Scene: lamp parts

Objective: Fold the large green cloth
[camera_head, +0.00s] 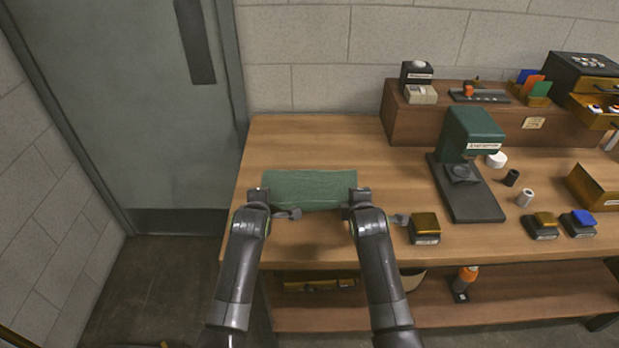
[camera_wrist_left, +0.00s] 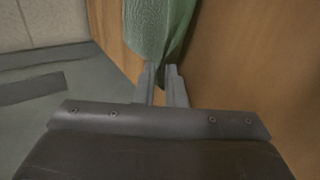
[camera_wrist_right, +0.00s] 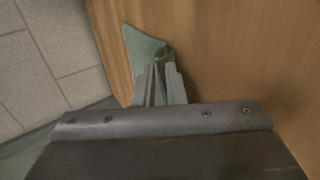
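The green cloth (camera_head: 310,188) shows in the head view as a wide, short rectangle near the front left of the wooden table. My left gripper (camera_head: 260,192) is at its near left corner and my right gripper (camera_head: 354,192) at its near right corner. In the left wrist view the cloth (camera_wrist_left: 158,28) narrows into the left fingers (camera_wrist_left: 162,82), which are shut on it. In the right wrist view the right fingers (camera_wrist_right: 156,84) are shut on a creased corner of the cloth (camera_wrist_right: 146,46). The cloth's underside and its edge behind my wrists are hidden.
The wooden table (camera_head: 330,138) is bare behind the cloth. A black box with a yellow top (camera_head: 425,228) stands right of my right wrist. A green press (camera_head: 470,150) on a dark base stands further right, before a brown shelf (camera_head: 450,125).

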